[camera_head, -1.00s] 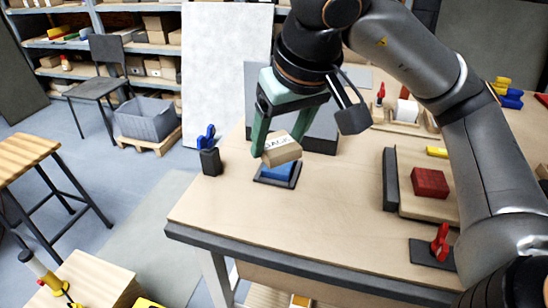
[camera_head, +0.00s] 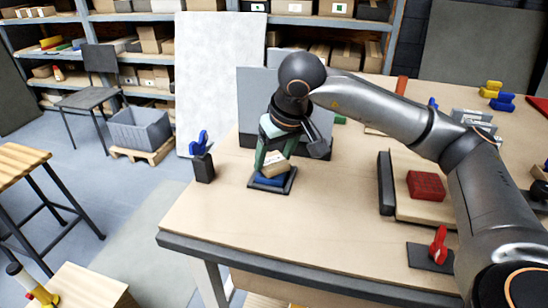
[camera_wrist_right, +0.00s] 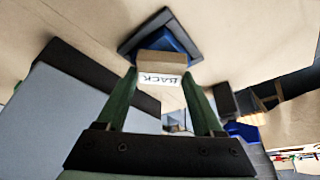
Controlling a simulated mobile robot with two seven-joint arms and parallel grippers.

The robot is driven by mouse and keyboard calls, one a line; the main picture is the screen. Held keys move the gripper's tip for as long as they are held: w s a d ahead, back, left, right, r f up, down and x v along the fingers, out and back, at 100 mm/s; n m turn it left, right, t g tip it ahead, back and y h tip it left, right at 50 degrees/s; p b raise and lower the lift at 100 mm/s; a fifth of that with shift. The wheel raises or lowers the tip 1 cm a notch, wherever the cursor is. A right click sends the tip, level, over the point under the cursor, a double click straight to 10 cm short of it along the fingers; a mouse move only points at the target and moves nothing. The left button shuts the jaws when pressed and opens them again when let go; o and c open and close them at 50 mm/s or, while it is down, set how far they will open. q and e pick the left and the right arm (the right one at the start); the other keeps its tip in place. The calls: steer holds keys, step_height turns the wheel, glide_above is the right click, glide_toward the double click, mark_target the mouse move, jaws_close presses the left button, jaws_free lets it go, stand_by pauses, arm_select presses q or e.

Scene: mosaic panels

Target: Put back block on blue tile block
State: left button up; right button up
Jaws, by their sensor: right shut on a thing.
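My left gripper is out of view.
A black holder with blue clamp handles (camera_head: 203,165) stands left of the tray, near the table edge. A grey panel (camera_head: 252,95) stands behind. A red block (camera_head: 426,186) and a red clamp (camera_head: 438,246) are at the right. The table front (camera_head: 300,235) is clear.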

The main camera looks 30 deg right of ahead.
steer(key=shift+f, duration=0.25)
steer(key=shift+f, duration=0.15)
steer(key=o, duration=1.3)
steer(key=shift+o, duration=0.2)
steer(key=shift+s+r, duration=0.1)
steer(key=shift+r, duration=0.45)
steer(key=v, duration=1.1)
steer(key=shift+r+p, duration=0.15)
steer(key=shift+p, duration=0.25)
steer(key=shift+s, duration=0.15)
